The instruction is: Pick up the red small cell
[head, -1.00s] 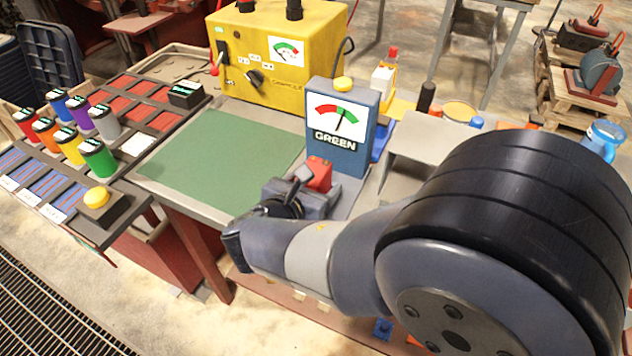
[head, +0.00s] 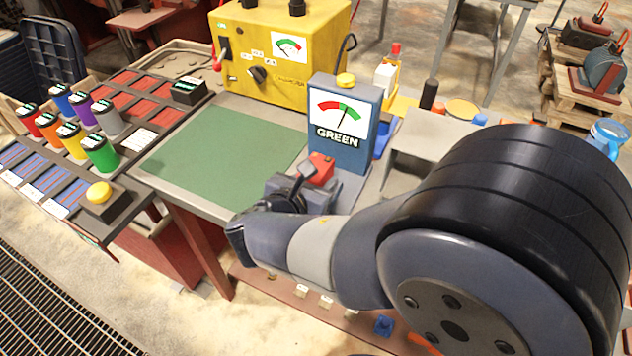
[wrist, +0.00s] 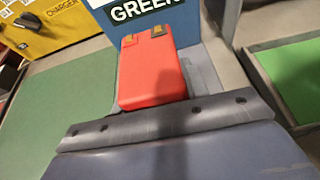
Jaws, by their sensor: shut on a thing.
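The red small cell (head: 321,168) is a red block in front of the blue meter box (head: 340,130) marked GREEN. In the wrist view the cell (wrist: 150,78) shows two brass contacts on its far end, close to the meter box (wrist: 150,18). My gripper (head: 304,184) is shut on the cell; its dark crossbar shows in the wrist view (wrist: 165,122). The jaw tips are mostly hidden. I cannot tell whether the cell touches the meter box or the surface below.
A yellow charger (head: 280,55) stands behind a clear green mat (head: 225,150). A grey open box (head: 425,150) stands right of the meter box.

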